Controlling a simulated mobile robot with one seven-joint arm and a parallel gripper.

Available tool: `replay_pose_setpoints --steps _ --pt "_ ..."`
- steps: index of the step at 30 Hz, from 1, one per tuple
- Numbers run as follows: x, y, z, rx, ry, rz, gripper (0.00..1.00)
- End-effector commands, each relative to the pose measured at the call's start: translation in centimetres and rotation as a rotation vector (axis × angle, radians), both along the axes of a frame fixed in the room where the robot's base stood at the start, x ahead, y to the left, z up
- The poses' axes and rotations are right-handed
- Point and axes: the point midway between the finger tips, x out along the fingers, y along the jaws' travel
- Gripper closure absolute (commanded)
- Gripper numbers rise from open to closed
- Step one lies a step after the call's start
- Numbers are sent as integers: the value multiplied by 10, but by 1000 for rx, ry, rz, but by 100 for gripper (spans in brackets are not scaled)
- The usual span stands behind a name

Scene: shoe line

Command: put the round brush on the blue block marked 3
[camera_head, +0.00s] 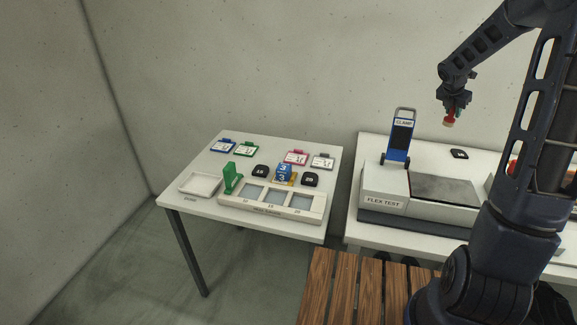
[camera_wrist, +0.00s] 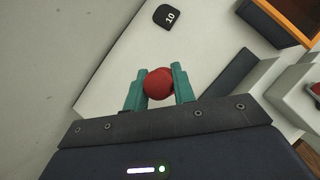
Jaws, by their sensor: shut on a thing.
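My gripper (camera_head: 453,111) is raised in the air above the right-hand table, in front of the wall. In the wrist view its two green fingers (camera_wrist: 158,88) are shut on a round red thing, the round brush (camera_wrist: 157,84). In the head view the brush (camera_head: 448,122) hangs below the fingers, with a red upper part and a pale lower end. The blue block marked 3 (camera_head: 284,172) stands on the left table, on a small yellowish base behind the white tray with windows. The brush is well apart from the block, to its right and higher.
The left table (camera_head: 185,213) also holds a green upright piece (camera_head: 231,178), a white tray (camera_head: 200,184), black numbered pieces (camera_head: 309,180) and several coloured tags. The flex test machine (camera_head: 385,203) and the blue clamp stand (camera_head: 398,142) rise on the right table. A gap separates the tables.

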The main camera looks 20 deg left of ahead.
Motion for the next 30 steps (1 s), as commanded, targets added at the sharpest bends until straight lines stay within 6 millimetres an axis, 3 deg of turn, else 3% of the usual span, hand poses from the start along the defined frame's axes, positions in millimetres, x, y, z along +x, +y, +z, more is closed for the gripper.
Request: replay_pose_setpoints --steps 1,7,14,23,30 --pt "4 24 0 0 1 28 97" --pt "12 108 1 0 2 119 97" --pt "8 206 2 -2 3 224 97" --pt "-18 333 3 -4 4 360 97" --pt "-56 431 4 -4 3 466 97"
